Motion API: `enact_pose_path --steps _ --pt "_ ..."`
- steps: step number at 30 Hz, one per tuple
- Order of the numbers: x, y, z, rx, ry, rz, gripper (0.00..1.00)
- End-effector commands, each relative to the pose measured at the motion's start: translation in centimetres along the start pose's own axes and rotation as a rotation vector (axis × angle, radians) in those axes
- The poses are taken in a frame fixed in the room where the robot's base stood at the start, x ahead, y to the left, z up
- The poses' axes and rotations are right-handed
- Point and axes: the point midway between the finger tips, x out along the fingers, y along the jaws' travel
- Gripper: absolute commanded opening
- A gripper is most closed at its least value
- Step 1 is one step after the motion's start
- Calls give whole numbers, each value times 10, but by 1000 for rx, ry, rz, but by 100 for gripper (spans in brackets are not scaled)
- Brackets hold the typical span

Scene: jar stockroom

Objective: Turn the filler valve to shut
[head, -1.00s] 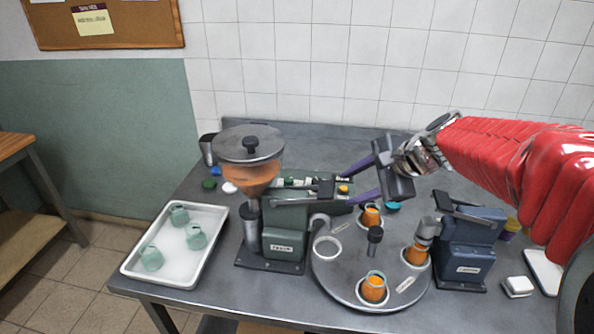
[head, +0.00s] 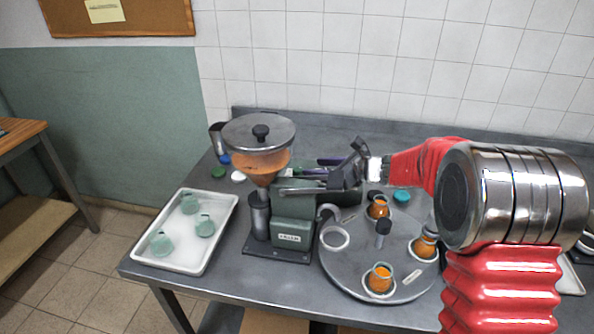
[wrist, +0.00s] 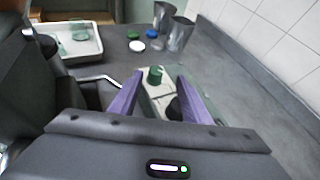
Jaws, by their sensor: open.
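The green filler (head: 293,212) stands mid-table, with a lidded hopper (head: 262,150) of orange contents on its left. My gripper (head: 318,167) is behind and above the filler's top, partly hidden by it and by my arm. In the wrist view its two purple fingers (wrist: 159,80) are apart, with nothing held. Between and below them lies a pale panel (wrist: 150,104) with a green knob (wrist: 155,75) and a dark round knob (wrist: 172,108). A bent metal rod (wrist: 100,79) is left of the fingers. I cannot tell which part is the valve.
A round turntable (head: 345,268) with orange-filled jars (head: 381,279) is right of the filler. A white tray (head: 228,205) with greenish jars stands left. Metal cups (wrist: 178,35) and coloured lids (wrist: 137,46) lie behind the hopper. The tiled wall borders the table's back.

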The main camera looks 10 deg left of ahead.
Motion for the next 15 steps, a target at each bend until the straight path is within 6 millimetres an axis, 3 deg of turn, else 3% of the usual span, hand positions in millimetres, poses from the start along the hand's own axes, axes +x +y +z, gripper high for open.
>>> enact_pose_path --steps 6,15 --pt "19 11 -10 88 -26 -25 43" --pt "23 15 -9 97 -30 -25 43"
